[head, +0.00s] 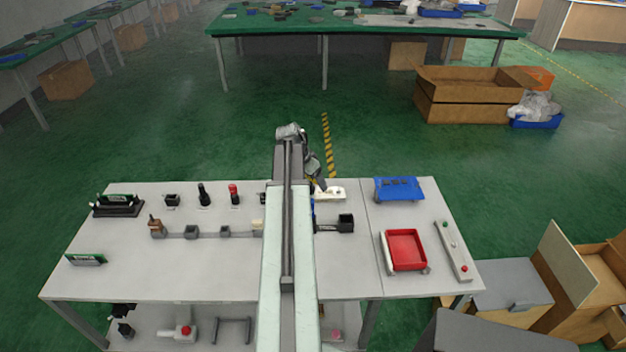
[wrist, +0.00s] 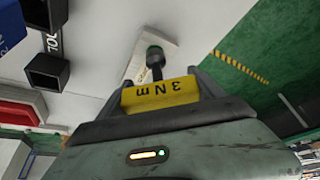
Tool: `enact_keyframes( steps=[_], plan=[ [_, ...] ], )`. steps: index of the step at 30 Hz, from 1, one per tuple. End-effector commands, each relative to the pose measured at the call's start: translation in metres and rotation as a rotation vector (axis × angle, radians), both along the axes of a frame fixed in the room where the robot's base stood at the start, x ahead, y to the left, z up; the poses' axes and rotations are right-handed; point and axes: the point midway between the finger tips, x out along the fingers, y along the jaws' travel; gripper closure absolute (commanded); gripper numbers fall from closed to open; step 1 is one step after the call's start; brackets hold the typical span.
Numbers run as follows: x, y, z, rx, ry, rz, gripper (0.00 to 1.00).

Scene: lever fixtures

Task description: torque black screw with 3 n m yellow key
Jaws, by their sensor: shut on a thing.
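My gripper (wrist: 160,90) is shut on the yellow key (wrist: 160,95), whose "3 N m" marking reads upside down in the wrist view. A dark round piece with a narrower stem (wrist: 155,58) shows just beyond the key, in front of a white block (wrist: 139,62). I cannot tell whether this is the black screw or the key's tip, or whether the two touch. In the head view my gripper (head: 318,184) is at the table's far edge, beside the white block (head: 331,193). My arm hides part of this area.
A black square holder (head: 345,223) stands in front of the white block. A blue stand (head: 399,188), a red tray (head: 405,249) and a button bar (head: 453,250) are to the right. Several small fixtures stand left of my arm. The table's (head: 160,280) front left is mostly clear.

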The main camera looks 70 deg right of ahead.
Motion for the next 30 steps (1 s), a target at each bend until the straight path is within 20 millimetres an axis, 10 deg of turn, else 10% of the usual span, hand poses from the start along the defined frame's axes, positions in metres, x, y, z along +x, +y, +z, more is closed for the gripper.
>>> enact_keyframes(
  steps=[30],
  plan=[
    [0.0, 0.0, 0.045, 0.0, 0.0, 0.002, 0.88]
  ],
)
